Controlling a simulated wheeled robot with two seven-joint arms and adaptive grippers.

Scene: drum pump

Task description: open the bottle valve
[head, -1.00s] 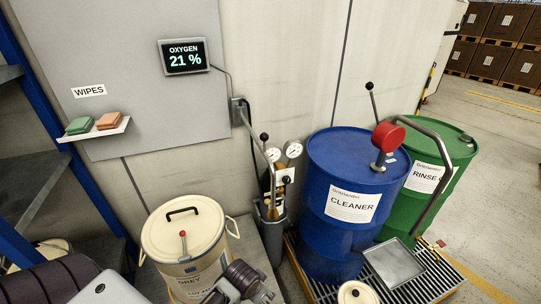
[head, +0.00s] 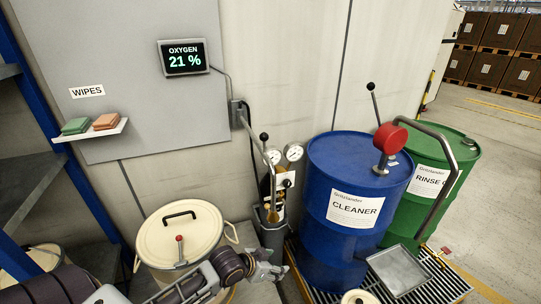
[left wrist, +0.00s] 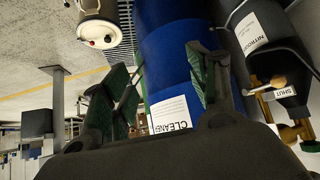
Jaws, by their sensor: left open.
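The dark grey nitrogen bottle (head: 272,235) stands against the wall, left of the blue drum. Its brass valve shows near its top, below the gauges (head: 293,152). In the left wrist view the bottle (left wrist: 280,45) is at the right edge, with a brass valve handle (left wrist: 268,86) and a tag (left wrist: 284,92) reading SHUT. My left gripper (head: 268,264) is open and empty, in front of and below the bottle's valve, apart from it. Its two spread fingers also show in the left wrist view (left wrist: 160,65), with the valve to their right. My right gripper is not in view.
The blue CLEANER drum (head: 352,170) with a red-headed pump stands right of the bottle. The green RINSE drum (head: 438,170) is behind it. A cream lidded bin (head: 180,230) stands left, by my arm. A wall display (head: 184,57) reads oxygen 21 %.

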